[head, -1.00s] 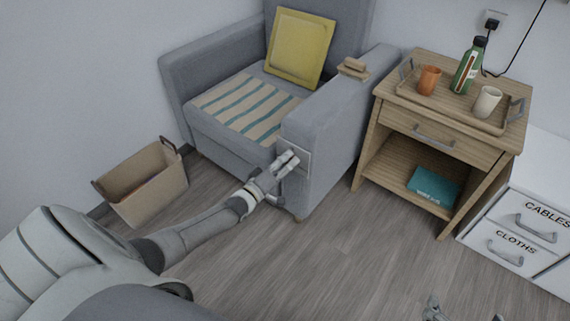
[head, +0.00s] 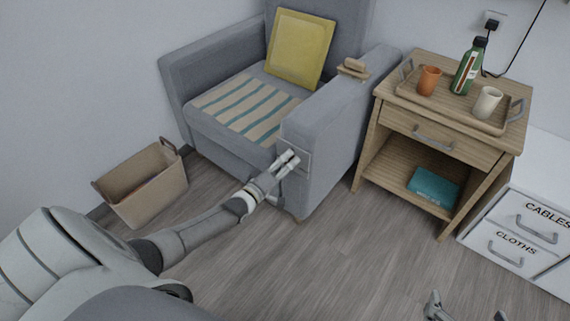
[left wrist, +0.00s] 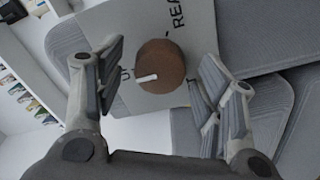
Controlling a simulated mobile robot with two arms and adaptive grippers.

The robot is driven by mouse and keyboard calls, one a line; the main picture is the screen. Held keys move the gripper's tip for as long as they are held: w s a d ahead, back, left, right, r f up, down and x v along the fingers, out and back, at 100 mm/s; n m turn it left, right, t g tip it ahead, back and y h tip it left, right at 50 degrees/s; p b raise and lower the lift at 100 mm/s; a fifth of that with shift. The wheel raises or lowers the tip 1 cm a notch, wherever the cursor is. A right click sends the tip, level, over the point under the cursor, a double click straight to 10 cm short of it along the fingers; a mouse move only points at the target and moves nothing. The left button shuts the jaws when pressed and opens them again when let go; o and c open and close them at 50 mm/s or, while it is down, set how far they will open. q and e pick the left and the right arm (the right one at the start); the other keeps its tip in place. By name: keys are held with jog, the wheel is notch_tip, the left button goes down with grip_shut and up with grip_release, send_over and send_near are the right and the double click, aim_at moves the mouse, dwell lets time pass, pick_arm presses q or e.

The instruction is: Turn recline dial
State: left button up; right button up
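The recline dial is a round brown knob (left wrist: 160,66) with a white pointer mark, set on a light grey plate (left wrist: 188,32) with dark lettering, partly hidden. The plate also shows in the head view (head: 303,158) on the front of the grey armchair's arm (head: 318,128). My left gripper (head: 289,162) is at this plate and hides the knob there. In the left wrist view its fingers (left wrist: 160,90) stand open on either side of the knob, with visible gaps. My right gripper (head: 466,309) is at the bottom edge of the head view, open and empty.
A wooden side table (head: 448,72) with a tray, bottle and cups stands right of the armchair. A tan basket (head: 150,190) sits on the floor at left. White drawers (head: 520,225) are at far right. The floor in front is clear.

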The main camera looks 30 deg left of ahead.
pick_arm(q)
jog(key=shift+s, duration=0.15)
jog(key=s+a, duration=0.1)
jog(key=s, duration=1)
jog(key=shift+s, duration=0.35)
